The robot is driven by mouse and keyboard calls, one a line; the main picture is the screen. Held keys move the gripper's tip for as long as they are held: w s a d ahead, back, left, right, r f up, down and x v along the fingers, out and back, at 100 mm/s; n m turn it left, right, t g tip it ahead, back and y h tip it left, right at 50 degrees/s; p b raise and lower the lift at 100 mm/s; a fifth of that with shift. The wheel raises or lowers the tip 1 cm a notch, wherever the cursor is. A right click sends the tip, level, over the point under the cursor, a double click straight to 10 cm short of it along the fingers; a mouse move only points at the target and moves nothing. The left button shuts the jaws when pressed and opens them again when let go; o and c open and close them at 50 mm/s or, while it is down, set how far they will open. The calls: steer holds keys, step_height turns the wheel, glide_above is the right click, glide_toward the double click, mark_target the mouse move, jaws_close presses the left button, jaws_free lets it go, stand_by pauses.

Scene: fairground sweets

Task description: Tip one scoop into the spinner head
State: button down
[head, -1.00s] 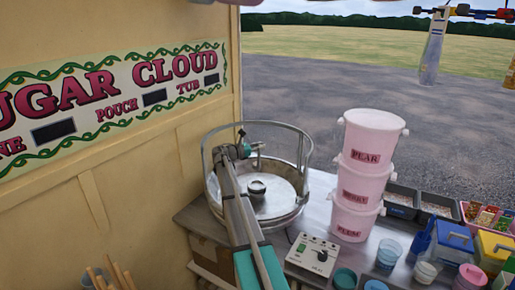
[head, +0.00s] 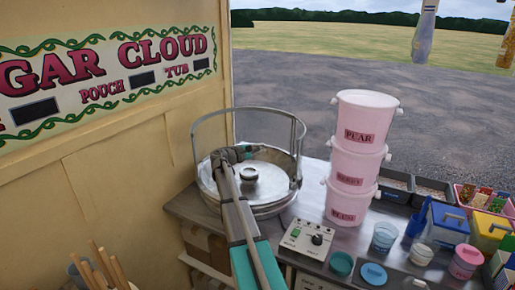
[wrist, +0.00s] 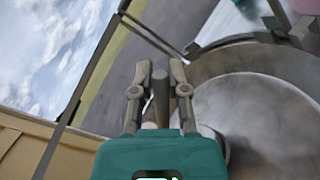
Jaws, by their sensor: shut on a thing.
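The spinner head (head: 250,173) is a small round metal hub in the middle of the wide metal spinner bowl (head: 284,192). In the wrist view the hub (wrist: 216,147) is partly hidden behind my gripper's teal body. My gripper (head: 232,154) is over the back left part of the bowl in the head view, close to the hub. In the wrist view its fingers (wrist: 160,72) are closed around a slim grey piece, seemingly the handle of the scoop (wrist: 160,98). The scoop's bowl and anything in it are hidden.
A clear guard with a metal rail (head: 262,109) rings the back of the bowl. Stacked pink tubs (head: 357,155) stand to its right. A control box (head: 307,240) sits in front. Small pots, trays and boxes crowd the counter's right. The yellow stall wall (head: 130,170) is close on the left.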

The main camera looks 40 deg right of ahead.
step_height(320, 180, down, 11)
steer(key=m+b, duration=1)
steer(key=shift+s+r, duration=0.2)
steer(key=shift+s, duration=0.25)
steer(key=shift+a, duration=0.1)
